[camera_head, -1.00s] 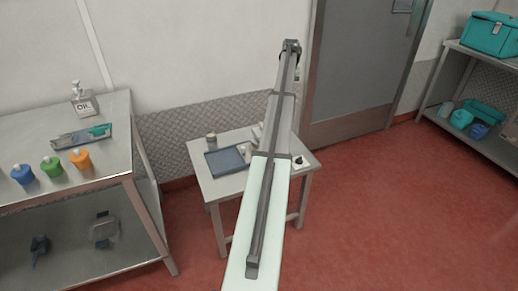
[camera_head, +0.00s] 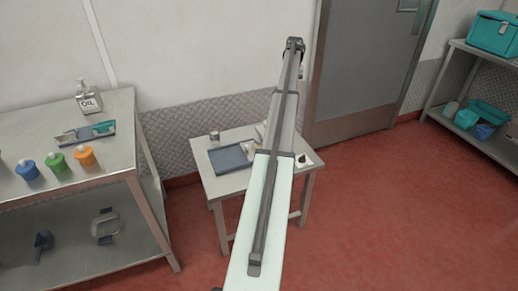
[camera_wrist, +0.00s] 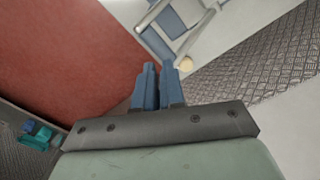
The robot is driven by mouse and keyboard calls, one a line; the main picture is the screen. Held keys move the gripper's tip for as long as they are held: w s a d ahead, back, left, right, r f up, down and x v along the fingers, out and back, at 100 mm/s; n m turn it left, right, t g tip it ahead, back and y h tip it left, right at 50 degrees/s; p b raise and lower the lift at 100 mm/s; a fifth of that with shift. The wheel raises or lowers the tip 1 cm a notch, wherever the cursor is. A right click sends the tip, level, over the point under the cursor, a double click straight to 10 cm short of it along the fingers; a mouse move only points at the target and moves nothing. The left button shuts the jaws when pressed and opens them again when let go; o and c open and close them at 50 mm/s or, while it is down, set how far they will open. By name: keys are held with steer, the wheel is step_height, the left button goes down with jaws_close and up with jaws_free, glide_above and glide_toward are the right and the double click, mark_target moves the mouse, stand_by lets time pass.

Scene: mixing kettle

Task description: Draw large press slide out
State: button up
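My gripper (camera_wrist: 158,72) shows in the wrist view with two blue fingers close together and nothing visible between them. In the head view my arm stretches away from me and hides my gripper. Past the fingers, the wrist view shows part of a white-framed thing with blue surfaces (camera_wrist: 170,20) and a small cream round part (camera_wrist: 186,64). The fingers appear apart from it, and I cannot tell whether it is the large press. No press slide can be made out for sure in either view.
A small steel table (camera_head: 225,186) with a blue-grey tray (camera_head: 231,158) stands ahead, partly behind my arm. A shelf (camera_head: 465,62) stands right. Red floor (camera_head: 400,200) is clear at right.

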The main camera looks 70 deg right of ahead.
steer(key=o, duration=0.3)
steer(key=shift+n, duration=0.3)
steer(key=w, duration=0.1)
steer(key=w+a+f, duration=0.1)
steer(key=w, duration=0.1)
steer(key=w+f, duration=0.1)
steer(key=shift+w+a, duration=0.2)
steer(key=shift+w, duration=0.2)
steer(key=o, duration=0.3)
steer(key=w+a+f, duration=0.4)
steer(key=w+f, duration=0.1)
steer(key=shift+w+n+y, duration=0.15)
steer(key=shift+n+y, duration=0.25)
steer(key=shift+o, duration=0.2)
steer(key=w+a+f, duration=0.5)
steer(key=a+f, duration=0.1)
steer(key=f, duration=0.1)
steer(key=shift+a+n+g, duration=0.3)
steer(key=shift+n, duration=0.1)
steer(key=m, duration=0.3)
glide_above(246, 146)
step_height(246, 146, down, 5)
steer(key=shift+f, duration=0.1)
steer(key=m, duration=0.8)
steer(key=shift+f+m+h, duration=0.3)
steer(key=m, duration=0.2)
steer(key=shift+d+m, duration=0.2)
steer(key=shift+m, duration=0.1)
steer(key=shift+f, duration=4.05)
